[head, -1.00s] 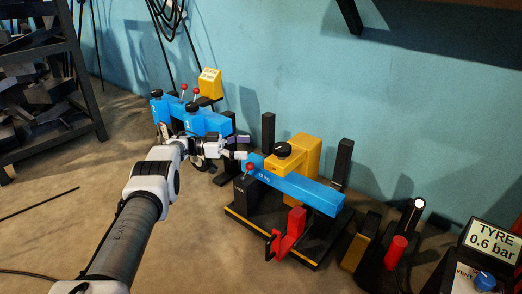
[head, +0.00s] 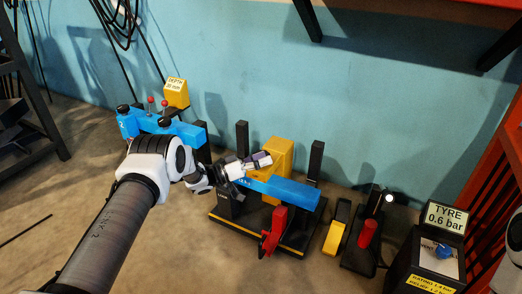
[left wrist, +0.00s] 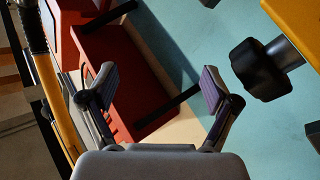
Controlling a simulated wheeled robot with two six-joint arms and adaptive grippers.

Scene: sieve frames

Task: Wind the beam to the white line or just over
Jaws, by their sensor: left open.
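The blue beam (head: 292,192) lies across a dark stand in the middle of the head view. A yellow block (head: 279,152) stands behind it. A red bracket-like part (head: 272,231) is at the stand's front. My left gripper (head: 260,166) is open, in front of the yellow block and above the beam's left part, which it partly hides. In the left wrist view the open, empty fingers (left wrist: 157,90) are apart from a black knob (left wrist: 262,70) on a grey shaft at the upper right. I cannot make out a white line. My right gripper is not in view.
A second blue unit (head: 162,124) with red-tipped levers and a yellow sign (head: 176,93) stands at the left. A tyre panel (head: 438,240) reading 0.6 bar and a red cylinder (head: 367,233) are at the right. Dark posts (head: 316,160) rise behind the beam. The front floor is clear.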

